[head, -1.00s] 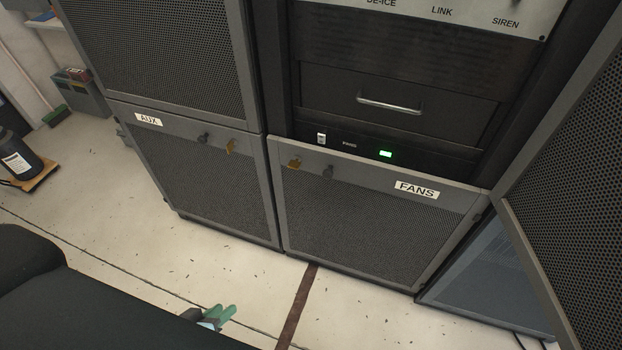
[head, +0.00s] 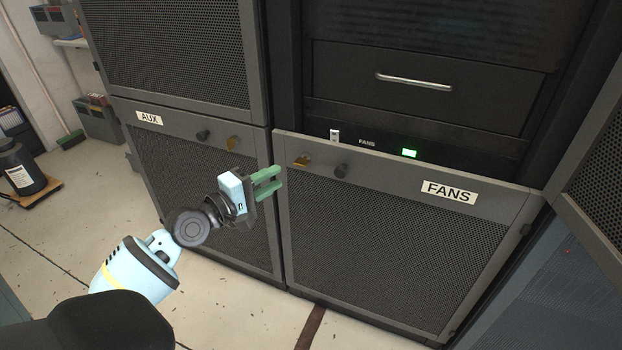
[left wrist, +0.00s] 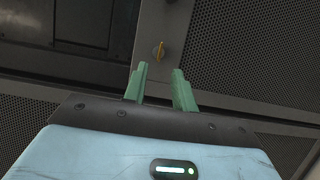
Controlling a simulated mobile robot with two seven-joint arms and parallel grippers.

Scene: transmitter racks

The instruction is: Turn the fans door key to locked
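The fans door (head: 390,240) is a grey mesh door with a FANS label (head: 449,192). Its gold key (head: 302,160) sits at the upper left of its top rail, left of a dark round knob (head: 340,171). A gold key shows edge-on in the left wrist view (left wrist: 159,50), just beyond my fingertips; it looks like the fans key. My left gripper (head: 280,179) has two green fingers, apart and empty, left of and below the key and not touching it. In the left wrist view its fingertips (left wrist: 160,67) are spread. My right gripper is not in view.
The AUX door (head: 195,180), with its own gold key (head: 232,143) and knob (head: 203,134), is left of the fans door. A drawer with a handle (head: 414,81) and a lit green indicator (head: 409,153) are above. An open mesh door (head: 590,160) stands at the right.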

